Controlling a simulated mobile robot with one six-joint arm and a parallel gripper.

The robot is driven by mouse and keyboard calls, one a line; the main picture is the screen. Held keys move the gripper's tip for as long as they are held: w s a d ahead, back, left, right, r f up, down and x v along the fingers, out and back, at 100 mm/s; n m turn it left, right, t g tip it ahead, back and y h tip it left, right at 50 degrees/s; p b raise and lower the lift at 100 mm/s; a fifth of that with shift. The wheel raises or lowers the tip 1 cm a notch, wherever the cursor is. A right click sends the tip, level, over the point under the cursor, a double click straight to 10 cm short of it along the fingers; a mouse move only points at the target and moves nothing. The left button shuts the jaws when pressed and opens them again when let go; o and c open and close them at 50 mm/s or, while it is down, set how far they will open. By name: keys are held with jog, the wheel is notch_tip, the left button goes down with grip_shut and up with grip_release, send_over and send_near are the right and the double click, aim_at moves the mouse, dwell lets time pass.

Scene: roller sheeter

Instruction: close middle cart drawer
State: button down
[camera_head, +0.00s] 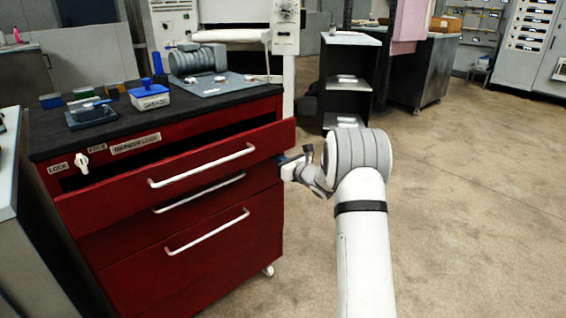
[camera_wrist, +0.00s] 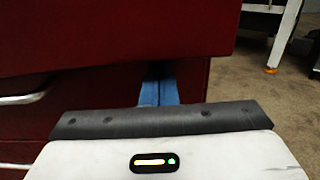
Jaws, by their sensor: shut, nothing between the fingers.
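The red cart (camera_head: 190,270) stands at the left in the head view. Its top drawer (camera_head: 225,160) is pulled out, with a dark gap above its front. The middle drawer (camera_head: 120,232) is below it, with a white handle (camera_head: 198,193); its front looks close to flush, but the overhang hides whether a small gap is left.
The bottom drawer (camera_head: 190,265) appears shut. The cart top holds a blue-and-white box (camera_head: 150,97), a grey cylindrical part (camera_head: 197,60) and small blocks. A dark shelf unit (camera_head: 347,90) stands behind my arm. Open floor (camera_head: 480,200) lies to the right.

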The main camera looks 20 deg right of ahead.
jog(key=shift+w+a+r, duration=0.1)
jog(key=shift+w+r, duration=0.15)
jog(key=shift+r, duration=0.1)
jog(key=shift+a, duration=0.1)
jog(key=p+v, duration=0.2)
jog(key=v, duration=1.2)
jog(key=s+a+r+n+g+y+p, duration=0.3)
jog(key=s+a+r+n+g+p, duration=0.9)
jog(key=s+a+r+n+p, duration=0.5)
jog(key=s+d+r+n+h+p, duration=0.2)
jog(key=s+r+n+h+p, duration=0.3)
jog(key=s, duration=0.5)
jog(key=s+d+r+n+g+h+p, duration=0.1)
jog(key=s+d+r+n+h+p, duration=0.1)
jog(key=s+r+n+h+p, duration=0.3)
jog(key=s+r+n+p, duration=0.1)
jog(key=s+r+n, duration=0.2)
jog(key=s, duration=0.3)
jog(key=shift+s+d+r+n+g+h, duration=0.3)
jog(key=shift+s+r+n+h, duration=0.1)
jog(key=shift+r, duration=0.45)
